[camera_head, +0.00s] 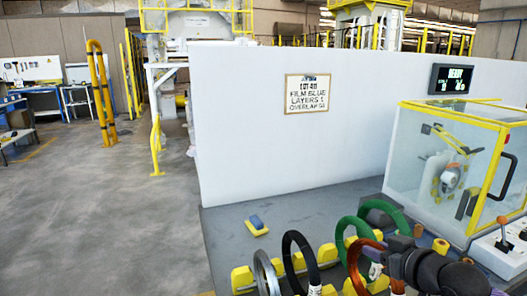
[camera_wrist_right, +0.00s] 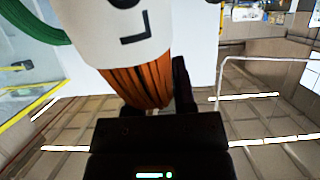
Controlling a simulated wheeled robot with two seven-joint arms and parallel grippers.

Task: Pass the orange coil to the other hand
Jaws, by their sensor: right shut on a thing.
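The orange coil (camera_head: 355,262) stands at the lower right of the head view, a copper-orange ring close to the rack. My right gripper (camera_head: 386,258) reaches it from the right and is shut on it. In the right wrist view the orange strands (camera_wrist_right: 138,86) lie at the gripper's dark finger (camera_wrist_right: 183,88), with a white tag (camera_wrist_right: 125,40) with black marks around them. I cannot tell whether the coil touches the rack. My left gripper is not in view.
A yellow-and-grey rack (camera_head: 328,254) holds a grey coil (camera_head: 264,272), a black coil (camera_head: 288,248) and green coils (camera_head: 341,238). A blue-and-yellow block (camera_head: 257,226) lies on the grey table (camera_head: 225,225). A glass-walled machine (camera_head: 425,165) stands right, beside a lever box (camera_head: 500,255). A white wall (camera_head: 260,120) closes the back.

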